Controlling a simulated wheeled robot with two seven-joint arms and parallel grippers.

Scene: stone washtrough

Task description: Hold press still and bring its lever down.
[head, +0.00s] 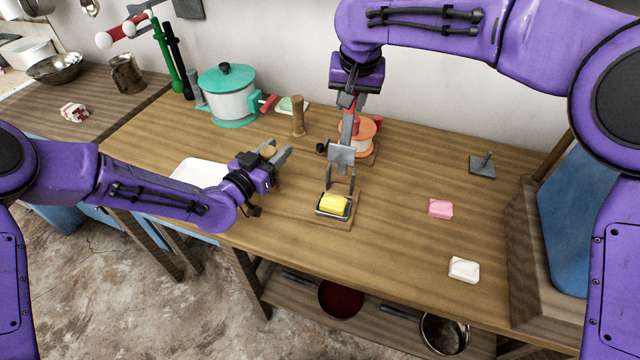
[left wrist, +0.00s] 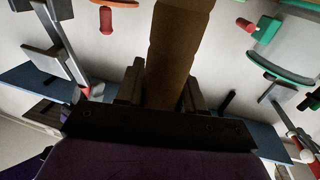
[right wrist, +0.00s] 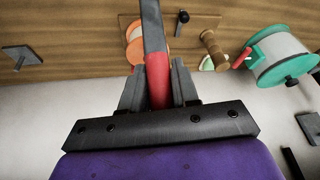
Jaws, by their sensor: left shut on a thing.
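The press (head: 341,155) stands on a wooden base near the middle of the table, with a yellow block (head: 334,204) in the tray at its front. Its lever stands steeply up; its red grip (right wrist: 157,80) lies between the fingers of my right gripper (head: 347,98). Whether those fingers are closed on it I cannot tell. My left gripper (head: 283,153) is left of the press, shut on a brown wooden post (left wrist: 170,60) that fills the gap between its fingers. A post (head: 298,115) shows behind that gripper; whether it joins the press base is unclear.
A teal-rimmed pot (head: 230,100) stands at the back left, and an orange spool-like thing (head: 358,138) behind the press. A white tray (head: 198,172) lies under my left arm. Pink (head: 440,209) and white (head: 463,269) blocks lie right, with clear table around them.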

